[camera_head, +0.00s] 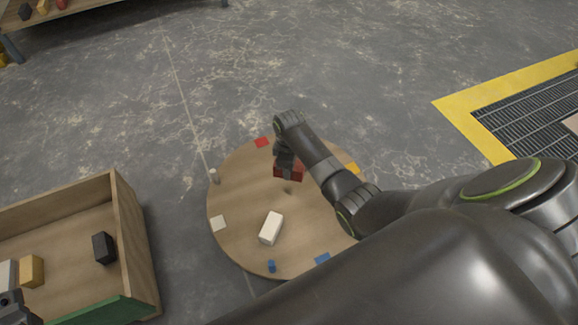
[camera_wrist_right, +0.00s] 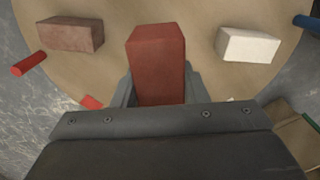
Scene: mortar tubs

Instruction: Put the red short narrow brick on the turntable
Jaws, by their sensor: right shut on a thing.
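The round wooden turntable (camera_head: 235,195) stands in the middle of the head view and fills the background of the right wrist view (camera_wrist_right: 200,85). My right gripper (camera_head: 287,165) is over it, shut on the red brick (camera_head: 290,173). In the right wrist view the red brick (camera_wrist_right: 157,60) sticks out between the fingers. A small shadow lies below it on the board, so it appears held just above the surface. At the bottom left corner of the head view, a dark part, likely my left gripper (camera_head: 12,306), is cut off by the frame; its jaws are unclear.
A white brick (camera_head: 271,228) and a brownish brick (camera_wrist_right: 70,36) lie on the turntable. Coloured patches mark the board. A wooden crate (camera_head: 128,225) with several bricks stands left; a yellow-edged grate (camera_head: 470,112) lies right.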

